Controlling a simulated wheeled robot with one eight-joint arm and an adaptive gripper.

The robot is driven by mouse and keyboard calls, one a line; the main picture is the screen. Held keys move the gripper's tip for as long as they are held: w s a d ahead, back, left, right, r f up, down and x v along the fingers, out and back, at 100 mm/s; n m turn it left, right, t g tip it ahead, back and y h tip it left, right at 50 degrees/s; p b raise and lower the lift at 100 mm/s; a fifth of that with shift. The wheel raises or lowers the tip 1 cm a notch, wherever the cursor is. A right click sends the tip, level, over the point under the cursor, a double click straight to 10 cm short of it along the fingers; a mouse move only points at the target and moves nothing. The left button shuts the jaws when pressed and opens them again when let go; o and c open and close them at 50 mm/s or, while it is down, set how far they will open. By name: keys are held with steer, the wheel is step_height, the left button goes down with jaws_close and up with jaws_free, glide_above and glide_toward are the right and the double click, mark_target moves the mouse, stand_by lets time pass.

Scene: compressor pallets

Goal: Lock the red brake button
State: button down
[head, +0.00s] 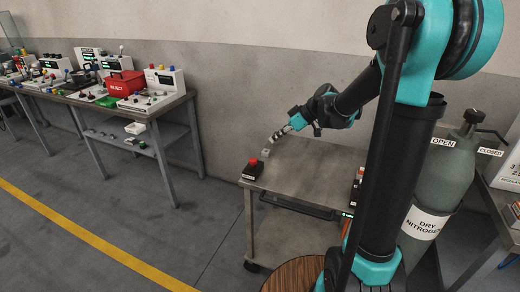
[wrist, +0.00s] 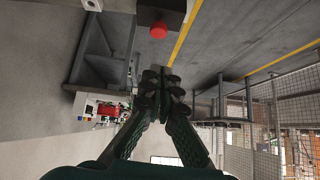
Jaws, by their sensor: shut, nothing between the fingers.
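The red brake button (head: 253,161) is a round red knob on a small dark box (head: 251,173) with a white label. The box sits at the near left corner of a metal cart top (head: 300,175). My gripper (head: 271,139) is above the cart's far left edge, beyond the button and a little to its right, apart from it. In the wrist view the red button (wrist: 158,31) shows at the top, on its dark box (wrist: 163,10). My gripper's fingers (wrist: 162,90) are together below it, with nothing between them. Whether the button is locked cannot be told.
A workbench (head: 160,108) with control panels and a red REJECT bin (head: 124,83) stands at the left. A green nitrogen cylinder (head: 440,180) stands at the right. The middle of the cart top is clear.

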steer(key=shift+w+a+r, duration=0.1)
steer(key=shift+w+r, duration=0.05)
steer(key=shift+w, duration=0.25)
steer(key=shift+w+a+r, duration=0.1)
steer(key=shift+w, duration=0.3)
glide_above(251, 159)
steer(key=d, duration=0.3)
step_height(251, 159, down, 7)
steer(key=f, duration=0.3)
steer(key=shift+s+a, duration=0.1)
steer(key=shift+s, duration=0.25)
steer(key=shift+f, duration=0.55)
